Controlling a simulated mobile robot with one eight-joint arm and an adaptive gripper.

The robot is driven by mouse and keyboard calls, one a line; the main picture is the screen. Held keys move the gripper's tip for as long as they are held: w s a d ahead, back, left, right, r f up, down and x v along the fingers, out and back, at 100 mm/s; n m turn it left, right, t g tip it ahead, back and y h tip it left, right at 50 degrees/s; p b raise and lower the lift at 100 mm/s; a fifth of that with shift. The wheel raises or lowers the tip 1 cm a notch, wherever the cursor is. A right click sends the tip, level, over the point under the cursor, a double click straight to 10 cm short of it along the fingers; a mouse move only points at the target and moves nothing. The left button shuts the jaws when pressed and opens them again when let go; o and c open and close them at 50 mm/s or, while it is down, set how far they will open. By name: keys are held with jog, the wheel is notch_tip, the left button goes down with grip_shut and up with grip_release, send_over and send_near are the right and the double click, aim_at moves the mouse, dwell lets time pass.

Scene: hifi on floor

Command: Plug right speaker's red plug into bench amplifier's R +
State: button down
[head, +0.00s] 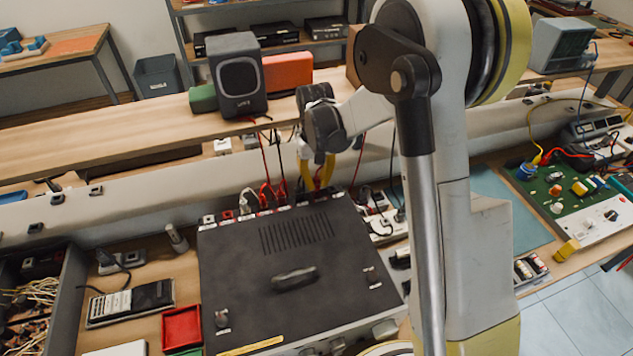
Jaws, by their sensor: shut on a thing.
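The bench amplifier (220,268) is a wide dark box with vents and a handle on top, standing on the bench below my arm. Small red, white and dark connectors (227,214) line its back edge; I cannot read their labels, so I cannot tell which is R +. Red and black leads with red plugs (267,190) come down to the left part of that edge. My gripper (322,184), with yellow fingers, is shut at the back edge, right of those leads. Its held thing is mostly hidden and looks like the red plug. A dark speaker (238,75) stands on the raised shelf; I cannot tell which side's it is.
A red lead (360,158) hangs right of my gripper. A red tray (181,327) and a meter (130,303) lie left of the amplifier. A power strip (384,225) with cables lies at its right. A green circuit board (575,195) is far right.

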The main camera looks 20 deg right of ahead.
jog(key=shift+f+b, duration=1)
jog(key=shift+b, duration=0.15)
dwell(2.9)
jog(key=c, duration=1.5)
grip_release()
jog(key=shift+o, duration=0.2)
notch_tip(320, 180, up, 12)
jog(key=shift+w+f, duration=0.1)
jog(key=shift+w, duration=0.05)
jog(key=shift+r+p, duration=1.8)
jog(key=shift+r, duration=0.8)
